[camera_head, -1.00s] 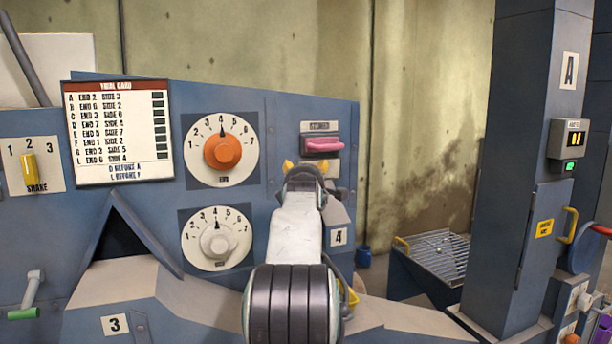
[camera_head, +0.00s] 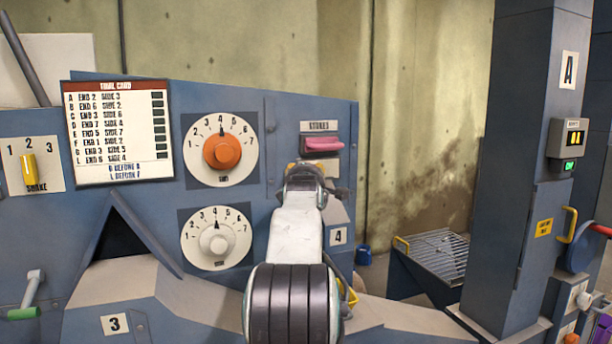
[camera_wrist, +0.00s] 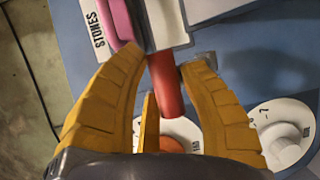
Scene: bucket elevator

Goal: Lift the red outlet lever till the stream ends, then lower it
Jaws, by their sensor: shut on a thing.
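The red lever (camera_wrist: 165,85) is a short round bar in the wrist view, between the yellow fingers of my gripper (camera_wrist: 168,60). My gripper is shut on it near the fingertips. In the head view my gripper (camera_head: 305,170) is below the pink handle, and my own arm hides the lever. The pink handle (camera_head: 324,145) is on a plate marked STONES; it also shows at the upper left of the wrist view (camera_wrist: 120,20). No stream is visible in either view.
An orange dial (camera_head: 222,152) and a white dial (camera_head: 217,239) are on the blue panel left of my arm. A card (camera_head: 118,135) hangs further left. A blue column (camera_head: 535,130) and a grated tray (camera_head: 440,255) stand at the right.

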